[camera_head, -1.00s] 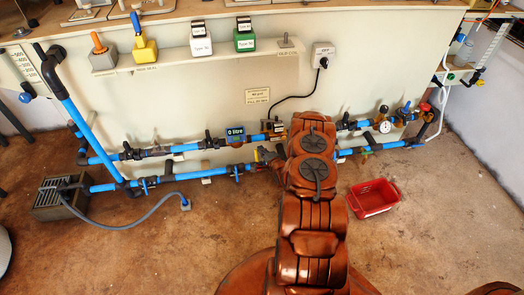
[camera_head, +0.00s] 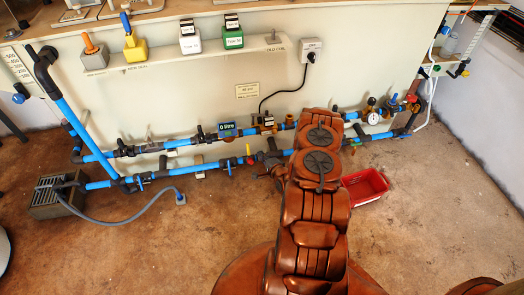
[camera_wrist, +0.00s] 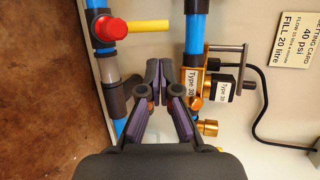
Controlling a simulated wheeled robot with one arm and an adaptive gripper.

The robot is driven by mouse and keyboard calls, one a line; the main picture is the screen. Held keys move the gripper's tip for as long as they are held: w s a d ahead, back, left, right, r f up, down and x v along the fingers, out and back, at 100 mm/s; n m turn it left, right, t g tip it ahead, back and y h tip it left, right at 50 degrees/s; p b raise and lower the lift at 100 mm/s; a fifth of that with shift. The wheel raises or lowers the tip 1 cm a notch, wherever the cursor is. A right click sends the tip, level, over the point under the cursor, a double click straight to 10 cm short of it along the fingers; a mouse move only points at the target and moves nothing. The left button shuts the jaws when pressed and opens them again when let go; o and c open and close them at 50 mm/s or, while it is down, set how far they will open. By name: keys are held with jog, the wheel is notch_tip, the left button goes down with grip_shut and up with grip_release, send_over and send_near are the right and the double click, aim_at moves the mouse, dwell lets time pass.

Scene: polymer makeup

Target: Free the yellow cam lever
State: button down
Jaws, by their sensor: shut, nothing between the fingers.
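The yellow lever (camera_wrist: 149,27) sticks out sideways from a red round cap (camera_wrist: 110,29) on a blue pipe in the wrist view. In the head view the lever (camera_head: 248,149) shows small on the lower pipe run, left of my arm. My gripper (camera_wrist: 160,66) is shut and empty, its dark purple fingers pointing up the wrist picture. The fingertips lie below the lever in that picture and look apart from it. My arm hides most of the gripper in the head view.
A brass valve block (camera_wrist: 195,88) labelled "Type 30" sits on the other pipe, just right of my fingers. The litre display (camera_head: 228,130) and a pressure gauge (camera_head: 373,118) are on the upper pipe. A red crate (camera_head: 366,187) stands on the floor right of my arm.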

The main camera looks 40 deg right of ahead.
aim_at(248, 149)
jog(key=w+d+f+n+g+y+b, duration=0.1)
jog(key=w+d+f+n+y+b, duration=0.1)
jog(key=d+y+b, duration=0.7)
jog(key=shift+w+a+f+h+b, duration=0.3)
jog(key=shift+w+a+h+b, duration=0.25)
jog(key=shift+w+a+b, duration=0.6)
jog(key=shift+w+a+f+h+b, duration=0.25)
jog(key=shift+w+a+h+b, duration=0.35)
jog(key=shift+w+a+b, duration=0.6)
jog(key=shift+w+a+f+h+b, duration=0.3)
jog(key=shift+w+a+h+b, duration=0.25)
jog(key=shift+w+a+b, duration=0.6)
jog(key=shift+s+r+p, duration=0.15)
jog(key=shift+r+p, duration=0.05)
jog(key=shift+p, duration=0.7)
